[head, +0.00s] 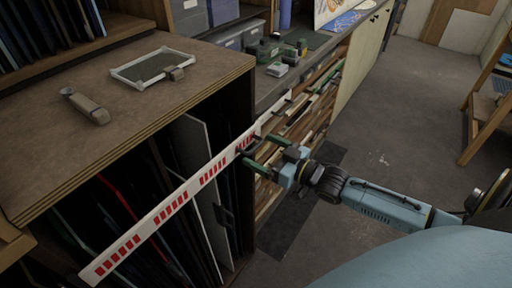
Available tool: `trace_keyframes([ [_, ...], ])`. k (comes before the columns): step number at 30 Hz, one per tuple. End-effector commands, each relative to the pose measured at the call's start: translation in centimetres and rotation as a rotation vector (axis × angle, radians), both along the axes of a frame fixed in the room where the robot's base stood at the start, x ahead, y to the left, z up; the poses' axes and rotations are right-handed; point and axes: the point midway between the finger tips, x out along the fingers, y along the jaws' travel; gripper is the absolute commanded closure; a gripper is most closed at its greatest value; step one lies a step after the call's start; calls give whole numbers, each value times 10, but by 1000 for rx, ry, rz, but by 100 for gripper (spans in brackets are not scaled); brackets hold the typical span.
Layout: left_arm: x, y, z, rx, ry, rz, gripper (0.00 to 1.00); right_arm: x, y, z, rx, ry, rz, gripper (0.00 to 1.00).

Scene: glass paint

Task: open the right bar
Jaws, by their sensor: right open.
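A long white bar with red marks (171,206) runs diagonally across the front of the open shelving, from the lower left to the upper right. A black handle sits on it near my right gripper (268,154). The right gripper is open, with its green-tipped fingers apart on either side of the handle area. I cannot tell whether they touch the handle or bar. I cannot tell whether the far end of the strip is a separate bar. My left gripper is not in view.
A brown cabinet top (150,72) holds a framed plate (153,66) and a small tool (85,106). Upright panels stand in the cabinet below. Small green and grey items (277,69) lie on the bench behind. The floor (395,135) at right is open; a wooden stand (482,120) is at far right.

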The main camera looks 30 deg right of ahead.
Motion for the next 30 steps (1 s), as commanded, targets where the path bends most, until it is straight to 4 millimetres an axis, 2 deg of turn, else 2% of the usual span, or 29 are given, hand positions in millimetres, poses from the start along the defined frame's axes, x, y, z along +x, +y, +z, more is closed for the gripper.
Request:
trace_keyframes([
  [3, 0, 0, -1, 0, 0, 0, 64, 14, 5, 0, 1, -2, -1, 10],
  [7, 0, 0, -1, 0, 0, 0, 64, 22, 9, 0, -1, 0, 0, 10],
  [18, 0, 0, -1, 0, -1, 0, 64, 26, 11, 0, 0, 1, 0, 10],
  [30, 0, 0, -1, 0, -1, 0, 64, 25, 11, 0, 0, 1, 1, 62],
])
